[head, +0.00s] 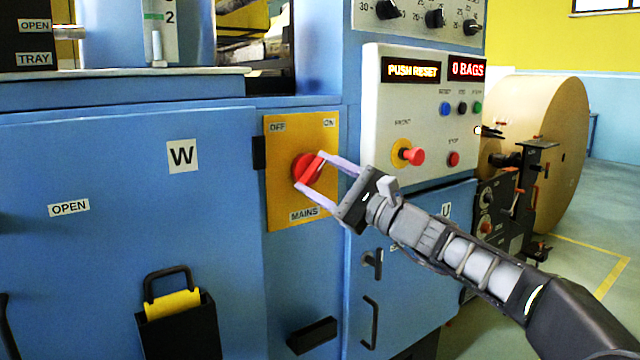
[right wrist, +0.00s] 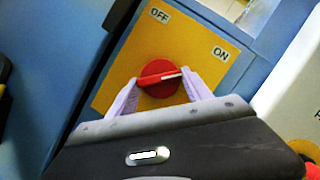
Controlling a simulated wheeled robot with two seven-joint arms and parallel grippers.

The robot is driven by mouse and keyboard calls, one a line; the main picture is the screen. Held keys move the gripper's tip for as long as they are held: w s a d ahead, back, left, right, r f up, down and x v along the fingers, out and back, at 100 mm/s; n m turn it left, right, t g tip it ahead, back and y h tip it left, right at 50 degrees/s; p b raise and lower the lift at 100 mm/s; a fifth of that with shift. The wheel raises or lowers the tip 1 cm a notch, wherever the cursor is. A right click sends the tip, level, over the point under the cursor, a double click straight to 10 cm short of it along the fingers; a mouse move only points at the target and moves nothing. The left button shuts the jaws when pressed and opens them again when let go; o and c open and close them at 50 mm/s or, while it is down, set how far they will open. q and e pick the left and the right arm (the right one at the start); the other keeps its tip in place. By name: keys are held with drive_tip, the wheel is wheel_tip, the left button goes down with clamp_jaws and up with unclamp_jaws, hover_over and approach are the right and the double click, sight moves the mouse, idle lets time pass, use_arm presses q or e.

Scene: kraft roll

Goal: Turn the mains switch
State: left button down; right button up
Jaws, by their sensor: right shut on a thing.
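The mains switch is a red rotary knob (head: 304,168) on a yellow plate (head: 285,215) marked OFF, ON and MAINS. It also shows in the right wrist view as a round red knob (right wrist: 158,80) with a white pointer line, which points toward the ON label (right wrist: 220,53). The OFF label (right wrist: 159,15) is at the upper left there. My right gripper (head: 314,172) is shut on the knob, one pale finger on each side of it. My left gripper is not in view.
A control panel (head: 385,125) right of the plate has a red mushroom button (head: 413,157), and its displays read PUSH RESET and 0 BAGS. Blue cabinet doors (head: 120,240) are at the left. A large kraft roll (head: 545,130) stands at the right.

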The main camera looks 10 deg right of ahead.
drive_tip(key=shift+f, duration=0.1)
idle(0.3)
drive_tip(key=o, duration=1.4)
drive_tip(key=shift+c, duration=0.2)
drive_tip(key=v, duration=0.7)
drive_tip(key=shift+s+d, duration=0.3)
